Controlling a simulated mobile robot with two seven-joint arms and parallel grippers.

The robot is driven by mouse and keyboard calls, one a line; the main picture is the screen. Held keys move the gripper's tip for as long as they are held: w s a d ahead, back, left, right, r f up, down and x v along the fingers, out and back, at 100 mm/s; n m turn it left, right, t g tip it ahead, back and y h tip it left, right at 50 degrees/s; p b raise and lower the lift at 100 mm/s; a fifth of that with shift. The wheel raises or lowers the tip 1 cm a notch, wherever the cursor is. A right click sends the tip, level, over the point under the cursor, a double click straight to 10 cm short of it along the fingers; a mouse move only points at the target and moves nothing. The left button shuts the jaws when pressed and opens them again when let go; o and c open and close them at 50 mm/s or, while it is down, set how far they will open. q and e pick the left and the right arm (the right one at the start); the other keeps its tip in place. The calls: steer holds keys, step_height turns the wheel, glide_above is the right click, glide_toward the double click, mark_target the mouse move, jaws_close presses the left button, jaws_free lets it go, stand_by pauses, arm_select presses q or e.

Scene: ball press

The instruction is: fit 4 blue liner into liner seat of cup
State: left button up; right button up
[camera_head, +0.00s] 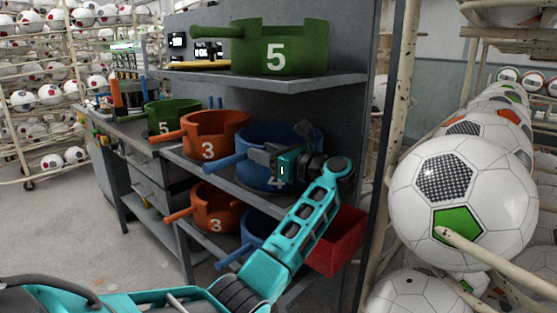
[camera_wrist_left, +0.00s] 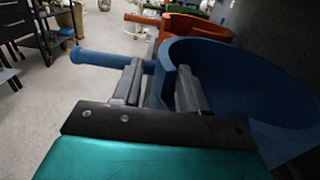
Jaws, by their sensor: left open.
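A blue ring-shaped piece with a side handle (camera_head: 252,136) sits at the right end of the middle shelf; a partly covered number, which looks like a 4, is on its front. I cannot tell from its look whether it is the liner or the cup. My left gripper (camera_head: 260,155) is at its front wall. In the left wrist view my open fingers (camera_wrist_left: 160,88) stand on either side of the blue wall (camera_wrist_left: 205,55) near the handle (camera_wrist_left: 98,61). A second blue piece with a handle (camera_head: 237,252) is on the lower shelf, mostly hidden by my arm.
Orange pieces marked 3 stand left of the blue ones, on the middle shelf (camera_head: 228,122) and lower shelf (camera_head: 212,200). A green 5 piece (camera_head: 305,35) is on the top shelf, another (camera_head: 170,112) on the bench. A red bin (camera_head: 340,240) and a ball rack post (camera_head: 400,110) are right.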

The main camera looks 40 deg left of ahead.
mark_target(241, 141)
arm_select(q)
steer(key=a, duration=0.3)
steer(key=a+p, duration=0.1)
steer(key=shift+w+a+r, duration=0.25)
steer(key=shift+w+a, duration=0.05)
steer(key=shift+w, duration=0.1)
jaws_close()
stand_by(1.0)
steer(key=shift+r, duration=0.1)
